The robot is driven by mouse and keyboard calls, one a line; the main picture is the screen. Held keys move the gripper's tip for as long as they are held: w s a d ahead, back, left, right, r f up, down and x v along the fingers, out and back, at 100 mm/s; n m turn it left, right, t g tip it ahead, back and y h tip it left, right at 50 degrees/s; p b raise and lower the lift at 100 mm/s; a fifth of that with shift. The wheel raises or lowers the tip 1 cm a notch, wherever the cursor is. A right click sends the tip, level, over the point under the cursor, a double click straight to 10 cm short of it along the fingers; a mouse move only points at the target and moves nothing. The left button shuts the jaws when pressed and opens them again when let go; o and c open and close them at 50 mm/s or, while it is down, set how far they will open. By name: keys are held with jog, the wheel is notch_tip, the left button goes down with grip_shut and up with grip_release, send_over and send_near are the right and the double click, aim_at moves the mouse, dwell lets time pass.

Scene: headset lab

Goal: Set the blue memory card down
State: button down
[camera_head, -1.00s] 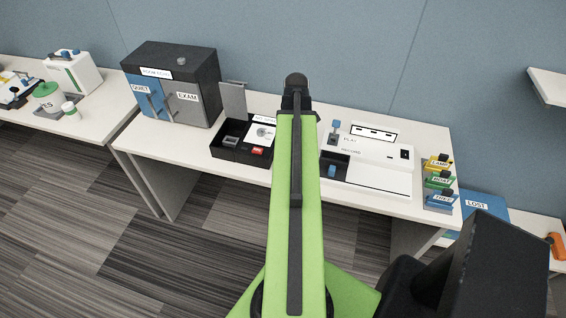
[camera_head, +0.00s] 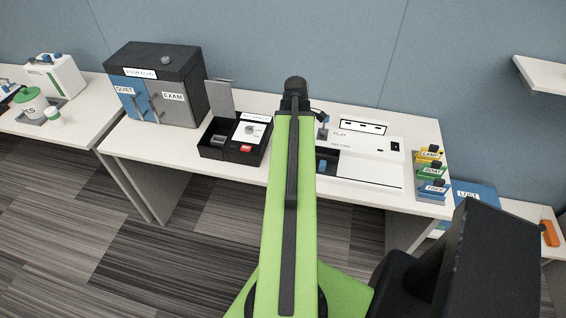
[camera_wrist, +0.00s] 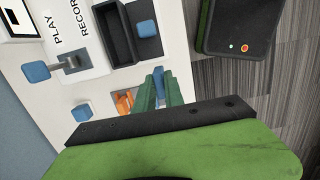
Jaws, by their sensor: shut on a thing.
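My gripper (camera_wrist: 158,92) is shut on a narrow blue piece (camera_wrist: 159,78), which I take to be the blue memory card. Only a sliver of it shows between the green fingers in the wrist view. The fingers hang over the white table, near its front edge. In the head view my green arm hides the gripper and the card. The wrist view does not show whether the card touches the table.
A black tray (camera_wrist: 118,38) with a blue block (camera_wrist: 147,28) lies close by. A blue-knobbed lever (camera_wrist: 36,71), another blue block (camera_wrist: 82,113) and an orange piece (camera_wrist: 125,103) are nearby. LAMP, BOAT and TREE holders (camera_head: 433,188) stand at the table's right end.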

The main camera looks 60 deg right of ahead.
jog(key=w+f+b, duration=0.1)
jog(key=w, duration=0.1)
jog(key=w+f+b, duration=0.1)
jog(key=w+f, duration=0.1)
jog(key=w+f+b, duration=0.1)
jog(key=w, duration=0.1)
jog(key=shift+w+a+f, duration=0.2)
jog(key=shift+w, duration=0.05)
jog(key=shift+w+a+f, duration=0.1)
jog(key=shift+w+a, duration=0.05)
jog(key=shift+w, duration=0.35)
notch_tip(320, 180, down, 4)
jog(key=b, duration=0.4)
jog(key=shift+f+b, duration=0.2)
jog(key=shift+b, duration=0.15)
jog(key=shift+r, duration=0.25)
jog(key=shift+f, duration=0.25)
jog(key=c, duration=1.4)
grip_release()
jog(key=shift+r, duration=0.1)
jog(key=shift+c, duration=0.2)
